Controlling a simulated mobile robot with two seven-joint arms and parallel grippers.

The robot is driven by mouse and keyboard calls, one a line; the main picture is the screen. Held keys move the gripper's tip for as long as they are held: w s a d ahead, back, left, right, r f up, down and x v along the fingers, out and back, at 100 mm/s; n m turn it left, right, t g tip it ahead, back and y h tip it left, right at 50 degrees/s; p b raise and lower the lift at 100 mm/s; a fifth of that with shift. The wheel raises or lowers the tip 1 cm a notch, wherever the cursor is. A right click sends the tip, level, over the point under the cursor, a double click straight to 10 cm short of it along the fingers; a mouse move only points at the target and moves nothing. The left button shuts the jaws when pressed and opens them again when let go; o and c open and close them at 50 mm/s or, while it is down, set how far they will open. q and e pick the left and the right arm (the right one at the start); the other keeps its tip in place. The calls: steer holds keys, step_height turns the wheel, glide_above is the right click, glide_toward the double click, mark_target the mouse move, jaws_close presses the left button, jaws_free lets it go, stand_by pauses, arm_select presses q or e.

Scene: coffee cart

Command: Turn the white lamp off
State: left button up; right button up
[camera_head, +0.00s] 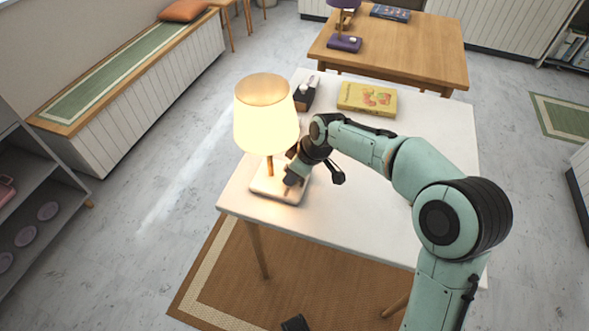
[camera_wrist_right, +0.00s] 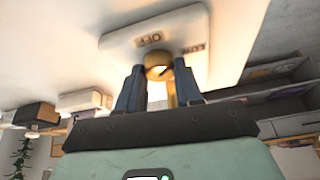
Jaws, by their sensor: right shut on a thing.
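The white lamp (camera_head: 266,118) stands on the left part of the white table, and its shade glows warm, so it is lit. Its pale base (camera_head: 264,187) also shows in the right wrist view (camera_wrist_right: 185,30), with an "OFF" label (camera_wrist_right: 150,40) and a second label (camera_wrist_right: 193,48) beside it. A round brass-coloured knob (camera_wrist_right: 157,60) sits at the base near these labels. My right gripper (camera_head: 290,178) is at the base's right side, shut on the knob, with one finger on each side of it in the wrist view.
A yellow book (camera_head: 367,98) and a dark box (camera_head: 305,92) lie behind the lamp on the white table (camera_head: 440,125). A wooden table (camera_head: 420,45) with a purple lamp (camera_head: 344,42) stands farther back. A bench (camera_head: 130,75) and grey shelf (camera_head: 35,185) are at left.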

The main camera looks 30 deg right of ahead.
steer(key=n+g+y+p, duration=0.1)
steer(key=n, duration=0.2)
steer(key=shift+d+n, duration=0.1)
steer(key=shift+n, duration=0.3)
steer(key=n+g+p, duration=0.1)
steer(key=n+p, duration=0.1)
steer(key=n, duration=0.1)
steer(key=shift+w+y, duration=0.1)
steer(key=shift+y, duration=0.3)
arm_select(q)
steer(key=s+d+r+g+p, duration=0.2)
steer(key=s+r, duration=0.3)
steer(key=shift+s+r+h, duration=0.2)
steer(key=shift+r+h, duration=0.1)
arm_select(e)
steer(key=shift+w+n+g, duration=0.1)
steer(key=shift+n+g, duration=0.6)
steer(key=shift+n, duration=1)
steer(key=shift+f, duration=0.1)
arm_select(q)
steer(key=shift+d, duration=0.1)
arm_select(e)
steer(key=o, duration=1)
arm_select(q)
steer(key=shift+r, duration=0.1)
